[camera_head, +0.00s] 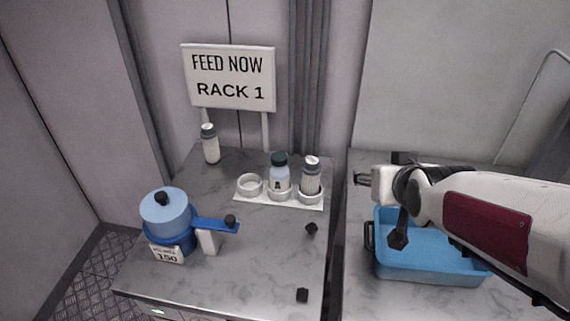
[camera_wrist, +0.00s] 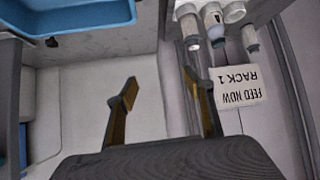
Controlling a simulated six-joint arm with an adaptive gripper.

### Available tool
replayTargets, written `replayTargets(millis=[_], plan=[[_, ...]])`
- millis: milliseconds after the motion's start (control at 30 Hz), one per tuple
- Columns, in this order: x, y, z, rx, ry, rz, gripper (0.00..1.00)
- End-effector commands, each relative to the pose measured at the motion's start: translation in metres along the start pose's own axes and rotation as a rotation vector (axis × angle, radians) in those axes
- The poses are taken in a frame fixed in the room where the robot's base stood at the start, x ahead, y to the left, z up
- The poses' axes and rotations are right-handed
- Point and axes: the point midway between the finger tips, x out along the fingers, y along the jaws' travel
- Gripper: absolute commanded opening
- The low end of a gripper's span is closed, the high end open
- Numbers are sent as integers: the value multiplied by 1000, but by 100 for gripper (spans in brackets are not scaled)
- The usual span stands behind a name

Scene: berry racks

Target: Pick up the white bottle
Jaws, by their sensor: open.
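The white bottle (camera_head: 211,148) stands upright at the back left of the marble counter, below the sign. It has a dark green collar and a white top. In the wrist view it appears to be the bottle (camera_wrist: 250,39) at the upper right, beside the sign.
A sign (camera_head: 229,80) stands behind. A blue pot device (camera_head: 168,220) is front left. A blue tub (camera_head: 430,268) is right. Small black pieces lie on the counter.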

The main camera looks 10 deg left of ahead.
Motion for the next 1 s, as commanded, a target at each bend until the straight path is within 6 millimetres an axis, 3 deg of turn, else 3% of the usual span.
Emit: replayTargets(millis=[500, 1000], plan=[[93, -46, -36, -52, 193, -74, 52], [165, -103, -42, -85, 382, -160, 52]])
